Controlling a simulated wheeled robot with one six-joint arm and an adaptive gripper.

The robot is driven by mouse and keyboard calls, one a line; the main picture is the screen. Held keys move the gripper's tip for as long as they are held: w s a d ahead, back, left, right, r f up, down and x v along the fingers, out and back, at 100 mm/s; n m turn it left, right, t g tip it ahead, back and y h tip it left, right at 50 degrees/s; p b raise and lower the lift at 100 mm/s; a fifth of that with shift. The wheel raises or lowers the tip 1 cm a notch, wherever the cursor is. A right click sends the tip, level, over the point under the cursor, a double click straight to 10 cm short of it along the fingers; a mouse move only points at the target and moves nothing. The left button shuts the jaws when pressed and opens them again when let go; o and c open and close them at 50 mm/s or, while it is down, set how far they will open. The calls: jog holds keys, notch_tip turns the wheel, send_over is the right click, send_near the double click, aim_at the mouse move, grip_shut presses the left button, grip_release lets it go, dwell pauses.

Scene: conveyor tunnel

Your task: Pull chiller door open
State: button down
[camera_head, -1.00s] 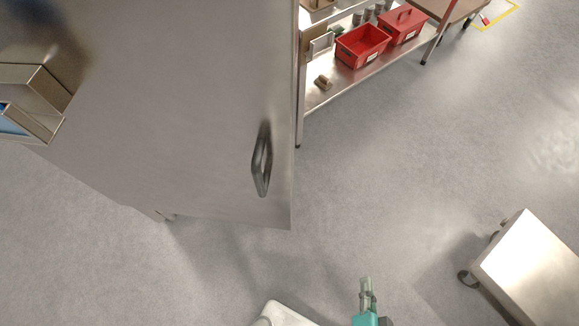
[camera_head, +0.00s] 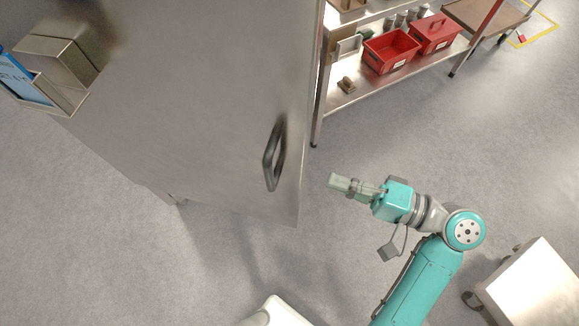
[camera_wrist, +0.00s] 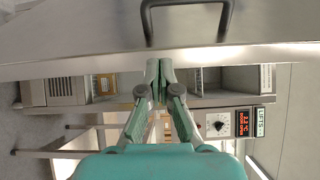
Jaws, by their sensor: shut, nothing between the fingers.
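The chiller door (camera_head: 215,110) is a large grey metal panel filling the left of the head view. Its dark bar handle (camera_head: 274,155) is near the right edge; in the wrist view the handle (camera_wrist: 188,15) crosses the top. My gripper (camera_head: 334,181) is shut and empty, to the right of the handle and apart from it. In the wrist view the closed fingertips (camera_wrist: 160,70) point at the door's edge strip (camera_wrist: 100,63). Beyond that edge, a panel (camera_wrist: 230,124) shows a red lit display. I cannot tell for certain how far the door stands from its frame.
A metal shelf rack (camera_head: 350,95) with red bins (camera_head: 391,50) stands behind, right of the door. A metal cart (camera_head: 535,285) is at the lower right. A metal holder (camera_head: 60,75) is at the upper left.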

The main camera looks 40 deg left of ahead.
notch_tip(320, 180, up, 3)
jog(key=n+g+h, duration=0.1)
jog(key=n+g, duration=0.1)
jog(key=g, duration=0.1)
send_over(287, 173)
jog(key=s+d, duration=0.2)
jog(key=shift+w+a+f, duration=0.1)
jog(key=shift+a+f, duration=0.05)
jog(key=shift+a, duration=0.1)
